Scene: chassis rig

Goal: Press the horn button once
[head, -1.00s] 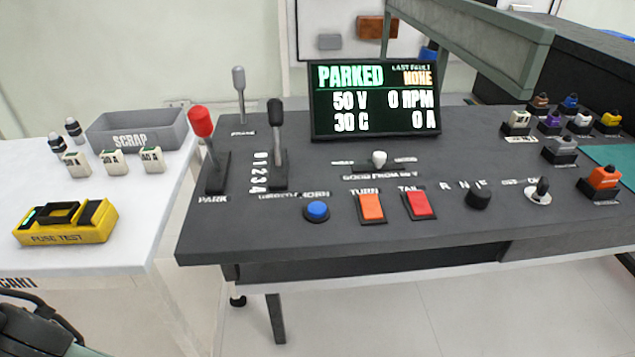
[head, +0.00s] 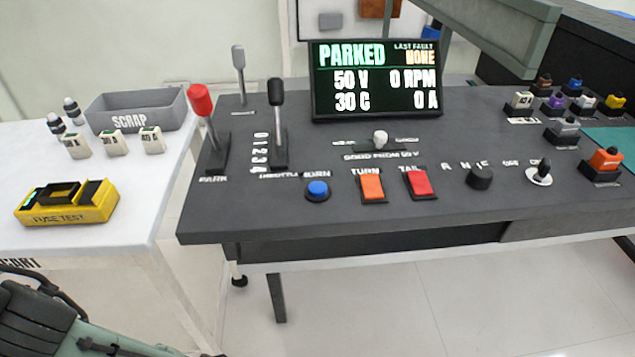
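The blue horn button (head: 317,189) is a round cap in a dark ring near the front edge of the dark control panel (head: 300,222), under the label HORN. It sits between the throttle lever and the orange TURN switch. Nothing touches it. Part of my arm and gripper assembly (head: 50,325) shows at the bottom left corner, low and in front of the white table, well apart from the button. Its fingertips are not clear, so I cannot tell whether it is open or shut.
A red-topped PARK lever (head: 205,125) and a black throttle lever (head: 278,120) stand left of the button. The TURN switch (head: 372,187) and red TAIL switch (head: 420,183) are close on its right. The display (head: 376,80) reads PARKED. A yellow fuse tester (head: 66,203) lies on the left table.

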